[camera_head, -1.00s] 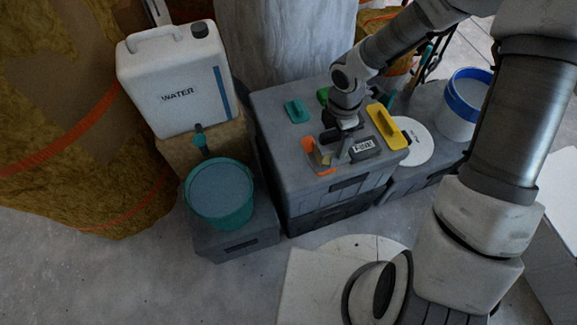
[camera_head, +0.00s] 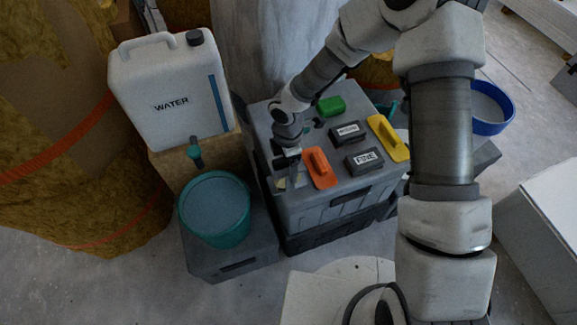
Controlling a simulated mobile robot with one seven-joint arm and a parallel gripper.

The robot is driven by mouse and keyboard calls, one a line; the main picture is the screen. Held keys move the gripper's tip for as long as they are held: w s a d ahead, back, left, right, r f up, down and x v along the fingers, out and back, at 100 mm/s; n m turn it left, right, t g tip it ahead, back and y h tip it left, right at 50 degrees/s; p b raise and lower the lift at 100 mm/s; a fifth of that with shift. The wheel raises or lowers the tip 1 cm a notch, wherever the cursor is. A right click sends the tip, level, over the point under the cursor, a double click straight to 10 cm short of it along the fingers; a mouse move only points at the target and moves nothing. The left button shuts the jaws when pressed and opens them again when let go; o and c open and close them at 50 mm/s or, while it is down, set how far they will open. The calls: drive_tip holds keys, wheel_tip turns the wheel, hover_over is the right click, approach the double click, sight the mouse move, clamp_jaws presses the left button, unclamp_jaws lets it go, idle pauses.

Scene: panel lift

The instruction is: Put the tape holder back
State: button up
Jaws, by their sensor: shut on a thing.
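My gripper (camera_head: 287,172) is at the left front part of the grey toolbox lid (camera_head: 340,189), just left of the orange float (camera_head: 320,168). It is shut on a small pale thing (camera_head: 291,183), seen just below the fingers, which seems to be the tape holder. My wrist and fingers hide much of it. I cannot tell whether it touches the lid.
On the lid are a green block (camera_head: 331,106), a dark MEDIUM block (camera_head: 349,132), a FINE block (camera_head: 364,158) and a yellow float (camera_head: 388,138). A teal bucket (camera_head: 215,208) and white WATER canister (camera_head: 171,95) stand left. A blue-rimmed bucket (camera_head: 491,110) stands right.

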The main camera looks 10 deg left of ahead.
drive_tip(key=shift+f, duration=0.3)
drive_tip(key=o, duration=1.3)
drive_tip(key=shift+o, duration=0.2)
